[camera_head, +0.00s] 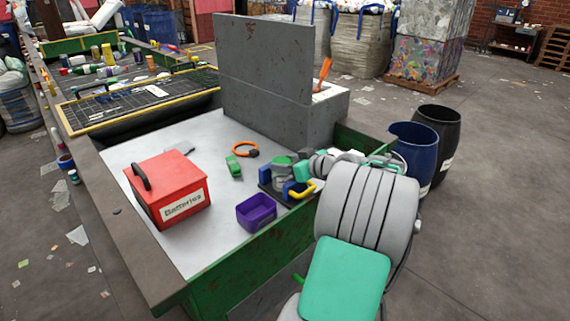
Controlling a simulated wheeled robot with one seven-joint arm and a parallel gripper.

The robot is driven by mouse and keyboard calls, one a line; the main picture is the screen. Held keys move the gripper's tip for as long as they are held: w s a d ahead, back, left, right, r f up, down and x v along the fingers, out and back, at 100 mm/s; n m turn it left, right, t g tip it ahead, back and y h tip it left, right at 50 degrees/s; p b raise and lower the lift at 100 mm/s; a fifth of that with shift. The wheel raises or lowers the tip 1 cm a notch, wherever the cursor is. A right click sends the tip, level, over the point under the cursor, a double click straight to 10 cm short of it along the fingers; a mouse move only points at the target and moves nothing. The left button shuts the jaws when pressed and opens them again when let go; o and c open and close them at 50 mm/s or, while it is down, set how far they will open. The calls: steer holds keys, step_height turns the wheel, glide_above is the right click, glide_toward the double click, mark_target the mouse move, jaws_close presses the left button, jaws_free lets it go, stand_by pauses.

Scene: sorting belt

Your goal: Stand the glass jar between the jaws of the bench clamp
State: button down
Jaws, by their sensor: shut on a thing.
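The bench clamp (264,173) stands on the white worktop, with blue jaws, a dark base and a yellow handle (303,190). The glass jar (281,169) looks small, greenish and partly see-through. It is at the clamp, and in this view it shows between the blue jaws. My gripper (294,158) reaches in from the right and is shut on the jar. The fingers are small and partly hidden, and I cannot tell whether the jar touches the clamp's base.
A red battery box (168,188) stands at the left of the worktop (188,250). A purple bin (257,213) is just in front of the clamp. A green object (234,167) and an orange ring (246,149) lie behind. A grey wall (265,75) rises at the back.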

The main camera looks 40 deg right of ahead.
steer(key=c, duration=0.7)
jaws_free()
steer(key=shift+o, duration=0.2)
steer(key=shift+r+p, duration=0.25)
steer(key=shift+p, duration=0.15)
steer(key=v, duration=1.2)
steer(key=shift+b, duration=0.35)
